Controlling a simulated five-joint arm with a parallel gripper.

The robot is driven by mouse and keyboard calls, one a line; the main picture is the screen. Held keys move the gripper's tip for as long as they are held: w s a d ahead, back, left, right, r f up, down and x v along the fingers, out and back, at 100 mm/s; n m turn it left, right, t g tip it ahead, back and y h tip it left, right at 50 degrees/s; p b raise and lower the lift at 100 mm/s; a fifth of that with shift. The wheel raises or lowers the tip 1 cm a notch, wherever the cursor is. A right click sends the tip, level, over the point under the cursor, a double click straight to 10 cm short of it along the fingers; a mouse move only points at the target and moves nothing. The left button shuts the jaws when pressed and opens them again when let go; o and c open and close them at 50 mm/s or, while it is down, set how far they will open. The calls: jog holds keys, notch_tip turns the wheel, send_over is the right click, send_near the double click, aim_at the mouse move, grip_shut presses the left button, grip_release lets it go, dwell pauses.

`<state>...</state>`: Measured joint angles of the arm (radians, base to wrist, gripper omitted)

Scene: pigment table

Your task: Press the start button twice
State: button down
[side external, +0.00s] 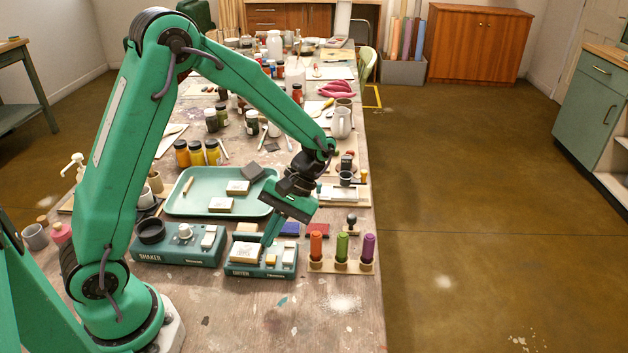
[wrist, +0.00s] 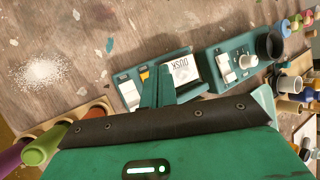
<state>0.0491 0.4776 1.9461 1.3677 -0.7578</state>
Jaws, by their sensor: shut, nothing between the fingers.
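The dryer (side external: 238,273) is a teal box near the table's front, with a white block in its left part. In the wrist view a pale card on it reads "DUSK" (wrist: 182,70). An orange key (wrist: 145,75) and a white key (wrist: 130,93) sit on the dryer; I cannot read which is the start button. The shaker (side external: 180,256) stands left of it with a round knob and white keys. My gripper (side external: 267,240) is shut and empty, pointing down over the dryer. In the wrist view its fingertips (wrist: 158,70) are beside the orange key; I cannot tell if they touch.
A wooden rack (side external: 341,266) with orange, green and purple tubes stands right of the dryer. A green tray (side external: 180,203) with white blocks lies behind. White powder (side external: 343,302) lies on the table's front right. Jars and bottles crowd farther back; the front table is mostly clear.

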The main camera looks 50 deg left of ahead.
aim_at(266, 260)
jog(key=shift+f, duration=1.25)
jog(key=shift+f, duration=0.9)
dwell(2.2)
jog(key=shift+r, duration=0.9)
jog(key=shift+r, duration=0.15)
jog(key=shift+r, duration=2.4)
